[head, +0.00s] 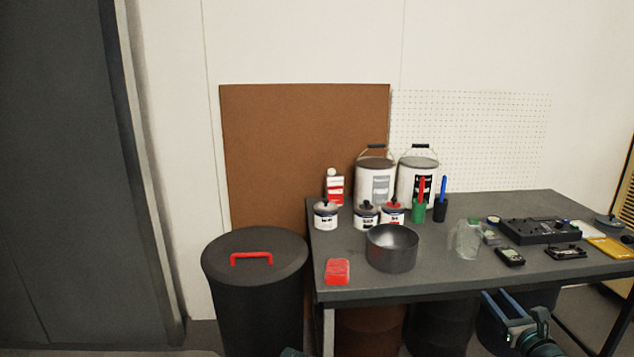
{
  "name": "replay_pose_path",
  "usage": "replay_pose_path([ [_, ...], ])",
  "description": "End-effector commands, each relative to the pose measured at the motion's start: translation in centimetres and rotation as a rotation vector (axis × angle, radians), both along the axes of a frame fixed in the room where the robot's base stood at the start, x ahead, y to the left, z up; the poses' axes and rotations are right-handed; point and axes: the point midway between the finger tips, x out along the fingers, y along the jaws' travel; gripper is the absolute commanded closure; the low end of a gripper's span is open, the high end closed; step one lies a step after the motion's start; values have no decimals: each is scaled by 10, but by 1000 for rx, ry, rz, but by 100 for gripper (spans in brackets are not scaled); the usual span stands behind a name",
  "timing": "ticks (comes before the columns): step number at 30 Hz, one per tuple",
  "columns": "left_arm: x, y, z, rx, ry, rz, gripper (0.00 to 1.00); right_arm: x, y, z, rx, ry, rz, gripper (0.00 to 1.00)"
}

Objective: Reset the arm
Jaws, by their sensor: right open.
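My right gripper (507,306) shows at the lower right, below and in front of the table's front edge. Its two blue-edged fingers are apart, with nothing seen between them. Part of my right arm shows behind the fingers at the bottom edge. My left gripper does not show; only a small dark piece, perhaps of my left arm, shows at the bottom edge near the middle.
A grey table (450,286) holds a dark pot (392,250), a red block (338,271), paint cans (326,215), buckets (376,183) and a black device (540,231). A black bin (254,290) with a red handle stands left of it.

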Motion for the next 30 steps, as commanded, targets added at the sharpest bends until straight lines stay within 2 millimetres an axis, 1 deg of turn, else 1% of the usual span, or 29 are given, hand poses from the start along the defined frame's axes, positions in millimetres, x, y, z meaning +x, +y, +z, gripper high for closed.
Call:
replay_pose_path([
  [2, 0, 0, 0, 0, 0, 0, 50, 1, 2, -1, -6, 2, 5, 58],
  [11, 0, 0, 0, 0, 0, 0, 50, 11, 44, -15, -158, 49, 111, 58],
  [14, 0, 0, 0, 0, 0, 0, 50, 14, 63, -22, -230, 68, 163, 58],
  [17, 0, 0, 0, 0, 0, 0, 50, 17, 89, -31, -324, 90, 234, 58],
  [20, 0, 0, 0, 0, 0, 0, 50, 19, 121, -45, -446, 113, 328, 58],
  [23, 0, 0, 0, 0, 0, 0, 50, 17, 159, -62, -598, 135, 449, 58],
  [26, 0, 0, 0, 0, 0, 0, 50, 9, 209, -86, -804, 150, 622, 58],
  [27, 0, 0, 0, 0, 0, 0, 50, 3, 232, -99, -908, 152, 714, 58],
  [29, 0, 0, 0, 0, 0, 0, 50, -11, 267, -120, -1083, 147, 872, 58],
  [30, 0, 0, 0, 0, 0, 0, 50, -23, 288, -134, -1200, 137, 981, 58],
])
